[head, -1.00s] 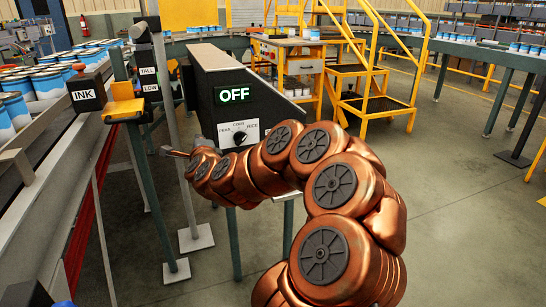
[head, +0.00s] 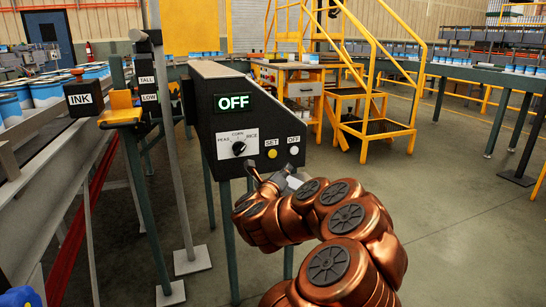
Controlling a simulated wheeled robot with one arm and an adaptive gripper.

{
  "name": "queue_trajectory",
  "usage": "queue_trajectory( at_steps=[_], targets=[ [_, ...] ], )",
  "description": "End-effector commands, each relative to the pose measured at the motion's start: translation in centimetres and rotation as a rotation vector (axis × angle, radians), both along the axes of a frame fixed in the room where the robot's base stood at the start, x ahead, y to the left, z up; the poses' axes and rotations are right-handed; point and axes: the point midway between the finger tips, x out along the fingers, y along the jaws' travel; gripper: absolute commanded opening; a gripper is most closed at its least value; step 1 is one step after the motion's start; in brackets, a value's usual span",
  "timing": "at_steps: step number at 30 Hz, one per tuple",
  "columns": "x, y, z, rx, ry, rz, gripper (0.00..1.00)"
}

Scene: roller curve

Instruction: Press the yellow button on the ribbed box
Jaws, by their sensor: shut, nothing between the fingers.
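The dark control box (head: 221,120) stands in the middle with a green-lit OFF display. I cannot make out ribs on it. On its front face, a small yellow button (head: 272,154) sits under a SET label, right of the dial (head: 239,148) marked PEAS, CORN, RICE. A white button (head: 294,151) under an OFF label is to its right. My gripper (head: 252,170) is shut and empty, just below and left of the yellow button in the picture. Whether it touches the box face I cannot tell.
An INK box (head: 85,97) with a red knob and a yellow bracket (head: 122,108) stand left, by a TALL/LOW lever post (head: 148,88). A conveyor with cans (head: 45,92) runs along the left.

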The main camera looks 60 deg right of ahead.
Motion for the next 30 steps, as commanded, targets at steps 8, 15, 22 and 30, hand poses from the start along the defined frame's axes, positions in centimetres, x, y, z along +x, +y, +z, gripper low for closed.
queue_trajectory(
  at_steps=[8, 15, 22, 30],
  targets=[
    [0.9, -0.6, 0.3, 0.001, 0.001, 0.001, 0.0],
    [3.2, -2.0, 0.2, 0.002, 0.004, 0.003, 0.0],
    [5.3, -3.4, 0.3, -0.002, 0.003, 0.001, 0.0],
    [6.9, -4.5, 0.0, -0.001, 0.0, 0.002, 0.0]
  ],
)
